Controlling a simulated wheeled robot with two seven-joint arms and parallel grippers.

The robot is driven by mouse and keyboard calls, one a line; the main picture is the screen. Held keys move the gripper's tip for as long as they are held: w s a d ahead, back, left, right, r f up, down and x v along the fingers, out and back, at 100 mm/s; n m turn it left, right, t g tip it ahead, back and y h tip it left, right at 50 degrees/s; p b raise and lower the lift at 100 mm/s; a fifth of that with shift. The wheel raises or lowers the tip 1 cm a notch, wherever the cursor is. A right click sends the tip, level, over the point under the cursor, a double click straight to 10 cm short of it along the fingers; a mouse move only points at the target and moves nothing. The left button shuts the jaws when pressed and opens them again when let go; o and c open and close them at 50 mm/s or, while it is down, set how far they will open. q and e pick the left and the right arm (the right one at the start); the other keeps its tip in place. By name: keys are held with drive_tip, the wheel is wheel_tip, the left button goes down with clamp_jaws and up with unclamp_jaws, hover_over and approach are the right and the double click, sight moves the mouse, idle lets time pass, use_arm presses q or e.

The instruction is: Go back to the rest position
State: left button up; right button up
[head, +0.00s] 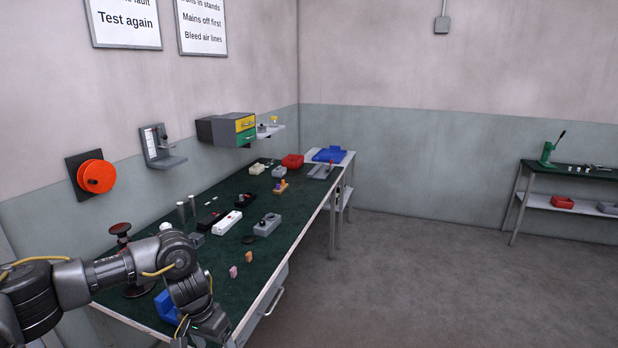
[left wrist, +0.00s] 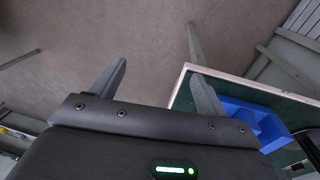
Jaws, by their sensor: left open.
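My left arm comes in from the left in the head view, bent over the near end of the green-topped workbench (head: 225,268). My left gripper (head: 205,335) is at the bottom of that view, by the bench's near edge, with its fingertips not clear to see. In the left wrist view my left gripper (left wrist: 158,88) is open, its two fingers wide apart with nothing between them. The floor shows beyond the fingers, and the bench edge (left wrist: 240,83) passes behind the right finger. My right gripper is in neither view.
A blue bin (head: 165,306) stands on the bench beside my left arm; a blue container also shows in the left wrist view (left wrist: 255,122). Small pink (head: 233,271) and orange (head: 249,257) pieces lie nearby. A grey housing (head: 267,225) sits farther back. The floor (head: 430,280) right of the bench is clear.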

use_arm(q)
drive_tip(key=d+f+m+t+h, duration=0.15)
drive_tip(key=d+f+h, duration=0.45)
drive_tip(key=d+f, duration=0.75)
wheel_tip(320, 180, down, 8)
drive_tip(key=d+f+t+h+b, duration=0.1)
drive_tip(key=d+t, duration=0.1)
drive_tip(key=s+a+f+n+y, duration=0.25)
drive_tip(key=s+a+f, duration=0.35)
drive_tip(key=s+f, duration=0.65)
drive_tip(key=s+a+f+n+y, duration=0.1)
drive_tip(key=s+a+f+y, duration=0.2)
drive_tip(key=s+a+f, duration=0.7)
drive_tip(key=s+a+f+y, duration=0.1)
drive_tip(key=s+f, duration=0.2)
drive_tip(key=s, duration=0.6)
drive_tip(key=s+a+f+g+y, duration=0.1)
drive_tip(key=s+a+f, duration=0.1)
drive_tip(key=s, duration=0.7)
drive_tip(key=s+a+f+g+y+b, duration=0.1)
drive_tip(key=s+f, duration=0.3)
drive_tip(key=s, duration=0.5)
drive_tip(key=shift+s+a+f, duration=0.25)
drive_tip(key=shift+a, duration=0.2)
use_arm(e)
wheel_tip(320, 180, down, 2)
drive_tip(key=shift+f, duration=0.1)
